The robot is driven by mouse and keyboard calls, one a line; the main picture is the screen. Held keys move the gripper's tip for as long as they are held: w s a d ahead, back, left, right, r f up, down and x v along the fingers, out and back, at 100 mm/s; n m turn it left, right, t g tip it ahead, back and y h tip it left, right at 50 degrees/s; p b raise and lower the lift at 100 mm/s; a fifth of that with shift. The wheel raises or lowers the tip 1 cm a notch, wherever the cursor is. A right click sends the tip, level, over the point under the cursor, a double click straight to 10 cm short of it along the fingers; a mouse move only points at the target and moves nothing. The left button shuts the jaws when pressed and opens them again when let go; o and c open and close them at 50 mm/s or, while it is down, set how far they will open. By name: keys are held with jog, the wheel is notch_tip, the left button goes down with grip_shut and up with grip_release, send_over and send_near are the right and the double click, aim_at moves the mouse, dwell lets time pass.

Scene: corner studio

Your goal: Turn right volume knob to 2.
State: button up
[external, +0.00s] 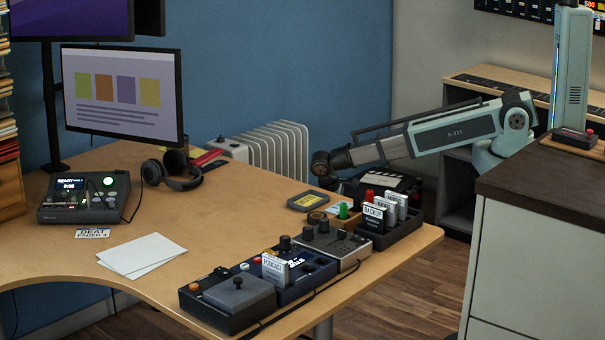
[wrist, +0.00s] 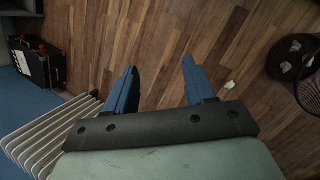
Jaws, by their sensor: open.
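A grey box (external: 345,250) with a speaker grille stands in the row of gear along the desk's front right edge. A dark left knob (external: 308,233) and a dark right knob (external: 324,226) stand on its top. Their markings are too small to read, and I cannot tell which knob is the volume knob. My gripper (external: 320,168) is above and beyond this row, at the desk's far right side, apart from the knobs. In the wrist view my gripper (wrist: 160,68) has its two blue fingers spread with nothing between them, over wood floor. No knob shows there.
A blue box (external: 290,285) with a white card and a black box (external: 215,312) lie left of the grey box. A black tray (external: 390,238) with upright cards is right. A mixer (external: 85,203), headphones (external: 178,180) and paper (external: 140,255) lie farther left. A white radiator (external: 272,150) stands behind.

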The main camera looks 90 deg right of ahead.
jog(key=w+d+r+m+t+h, duration=0.1)
jog(key=w+d+r, duration=0.4)
jog(key=r, duration=0.4)
jog(key=w+d+r, duration=0.3)
jog(key=w+r, duration=0.3)
jog(key=r, duration=0.2)
jog(key=w+a+r+n+t, duration=0.15)
jog(key=w+a+r, duration=0.25)
jog(key=a, duration=0.6)
jog(key=w+a+r+n, duration=0.25)
jog(key=w+a, duration=0.25)
jog(key=a, duration=0.5)
notch_tip(320, 180, up, 13)
jog(key=n+t+y, duration=0.1)
jog(key=n+y, duration=0.2)
jog(key=n, duration=0.4)
send_over(308, 227)
notch_tip(308, 227, down, 14)
jog(key=shift+c, duration=0.2)
